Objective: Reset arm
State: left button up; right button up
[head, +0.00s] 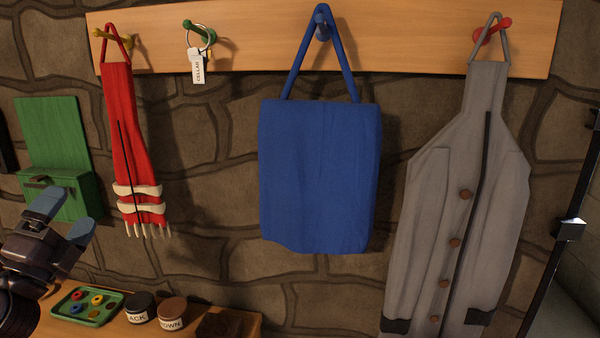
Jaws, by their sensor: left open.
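My left gripper (62,218) is at the lower left of the head view, in front of the green wall box. Its two blue-grey fingertips point up and to the right and stand apart. Nothing shows between them. The gripper is above the left end of the low wooden shelf or bench. My right gripper is not in the head view.
A wooden rail (380,40) holds a red scarf (122,120), a tagged key ring (197,65), a blue bag (320,175) and a grey coat (455,190). A green wall box (52,140), green tray (62,292) and two labelled tins (172,312) are near the gripper.

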pick_arm(q)
jog(key=s+d+f+n+g+y, duration=0.1)
jog(key=s+f+n+g+y, duration=0.45)
jog(key=f+n, duration=0.55)
jog(key=s+d+f+n+g+y, duration=0.1)
jog(key=s+f+n+g+y, duration=0.45)
jog(key=f, duration=0.85)
jog(key=s+d+f+n+g+h, duration=0.2)
jog(key=s+d+f+g+h, duration=0.3)
jog(key=s, duration=0.3)
jog(key=s+d+f+n+g+h, duration=0.3)
jog(key=s+d+f+g, duration=0.25)
jog(key=s+d, duration=0.2)
jog(key=w+f+m+t, duration=0.1)
jog(key=w+f+t, duration=0.5)
jog(key=f+t, duration=0.3)
jog(key=shift+w+a+f, duration=0.3)
jog(key=shift+w+f, duration=0.1)
jog(key=shift+f, duration=0.3)
